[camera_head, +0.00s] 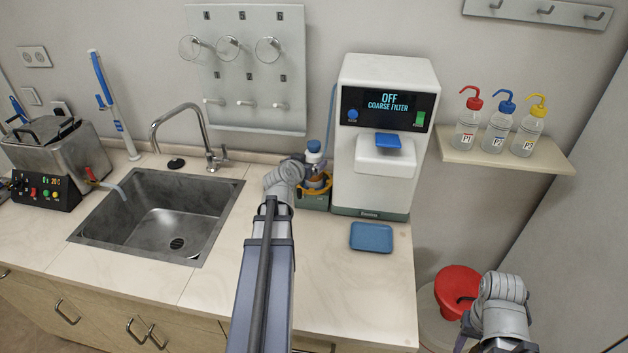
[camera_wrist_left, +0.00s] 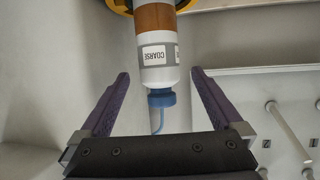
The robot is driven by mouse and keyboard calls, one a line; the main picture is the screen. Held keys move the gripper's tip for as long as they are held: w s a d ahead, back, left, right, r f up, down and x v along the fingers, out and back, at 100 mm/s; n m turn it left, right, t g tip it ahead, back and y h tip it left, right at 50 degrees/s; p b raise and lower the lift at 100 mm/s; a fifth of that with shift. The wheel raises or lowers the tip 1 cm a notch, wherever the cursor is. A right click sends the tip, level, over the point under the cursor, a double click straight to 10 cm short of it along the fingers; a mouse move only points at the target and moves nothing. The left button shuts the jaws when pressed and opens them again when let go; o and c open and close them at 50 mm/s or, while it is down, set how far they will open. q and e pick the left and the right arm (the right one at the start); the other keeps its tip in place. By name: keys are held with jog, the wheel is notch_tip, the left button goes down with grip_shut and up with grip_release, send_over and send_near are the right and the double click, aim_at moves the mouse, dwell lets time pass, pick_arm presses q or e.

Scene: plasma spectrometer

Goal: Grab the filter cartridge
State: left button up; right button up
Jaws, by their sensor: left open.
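The filter cartridge (camera_wrist_left: 157,60) is a white cylinder with a brown band, a grey label reading COARSE and a blue cap with a thin blue tube. In the head view its white and blue top (camera_head: 314,147) shows left of the white machine, partly behind my left arm. My left gripper (camera_wrist_left: 160,73) is open, its two purple fingers on either side of the cartridge's lower part in the left wrist view, with gaps on both sides. Whether the fingers reach fully around it in depth is unclear. My right arm is at the lower right; its jaws are not clearly visible.
The white spectrometer (camera_head: 385,190) shows "OFF COARSE FILTER". A blue tray (camera_head: 371,237) lies in front of it. A yellow-orange ring (camera_head: 318,186) surrounds the cartridge's base. A sink (camera_head: 130,243) and tap stand left, a wall rack (camera_head: 247,110) behind. The front counter is clear.

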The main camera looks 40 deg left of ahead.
pick_arm(q)
jog(key=b+x, duration=0.1)
jog(key=x, duration=0.4)
jog(key=shift+w+b, duration=0.1)
jog(key=shift+b, duration=0.25)
jog(key=shift+r, duration=0.1)
jog(key=shift+c, duration=0.4)
grip_shut()
